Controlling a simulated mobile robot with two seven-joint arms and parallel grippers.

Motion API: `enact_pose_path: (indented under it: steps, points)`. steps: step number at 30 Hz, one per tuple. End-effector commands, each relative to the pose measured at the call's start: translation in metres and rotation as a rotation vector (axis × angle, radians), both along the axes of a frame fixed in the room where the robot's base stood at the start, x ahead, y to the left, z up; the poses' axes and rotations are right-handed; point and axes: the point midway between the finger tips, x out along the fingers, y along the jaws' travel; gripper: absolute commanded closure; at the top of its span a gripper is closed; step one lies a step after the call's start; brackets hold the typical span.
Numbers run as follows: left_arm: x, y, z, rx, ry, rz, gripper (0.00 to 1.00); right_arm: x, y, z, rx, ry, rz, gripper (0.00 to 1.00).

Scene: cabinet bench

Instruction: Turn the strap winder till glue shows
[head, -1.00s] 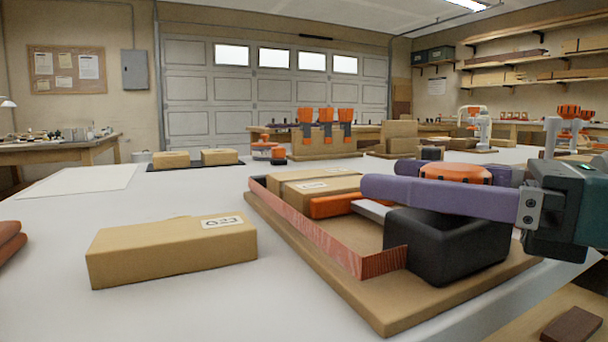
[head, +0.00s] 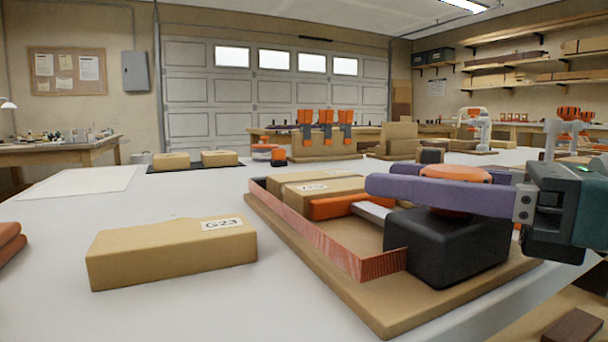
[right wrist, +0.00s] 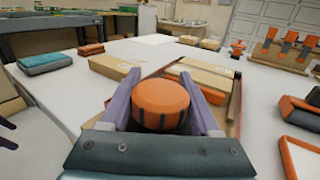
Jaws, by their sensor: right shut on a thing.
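The strap winder is a black box (head: 447,247) with an orange knob (head: 455,173) on top, at the right corner of a wooden board. A red ribbed strap (head: 335,240) runs from the box along the board's left side, beside wooden blocks (head: 312,187). My right gripper (head: 388,178) has its purple fingers either side of the knob, shut on it; the right wrist view shows the knob (right wrist: 161,97) between both fingers. The fingers hide part of the knob and the far side of the strap. My left gripper is out of view.
A loose block labelled G23 (head: 172,252) lies left of the board (head: 385,317). Orange clamps (head: 325,122) stand behind, and a white sheet (head: 80,181) lies at the back left. The white tabletop between them is mostly clear.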

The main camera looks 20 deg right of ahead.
Motion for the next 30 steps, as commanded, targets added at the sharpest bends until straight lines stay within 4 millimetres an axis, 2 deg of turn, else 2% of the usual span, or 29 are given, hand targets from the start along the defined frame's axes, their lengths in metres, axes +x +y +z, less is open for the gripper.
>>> enact_pose_path:
  steps: [6,11,17,24,30]
  points:
    - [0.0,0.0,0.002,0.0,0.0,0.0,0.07,0.0,0.0,0.001,0.001,0.001,-0.004,0.93]
    - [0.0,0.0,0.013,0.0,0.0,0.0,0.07,0.0,0.0,0.004,0.002,0.003,-0.037,0.93]
    - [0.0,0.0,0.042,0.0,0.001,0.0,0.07,0.002,-0.003,0.008,0.004,0.004,-0.147,0.93]
    - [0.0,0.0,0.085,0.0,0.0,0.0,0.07,0.004,-0.009,0.009,0.008,0.005,-0.359,0.93]
    - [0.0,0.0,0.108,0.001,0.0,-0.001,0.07,0.005,-0.014,0.006,0.009,0.006,-0.55,0.93]
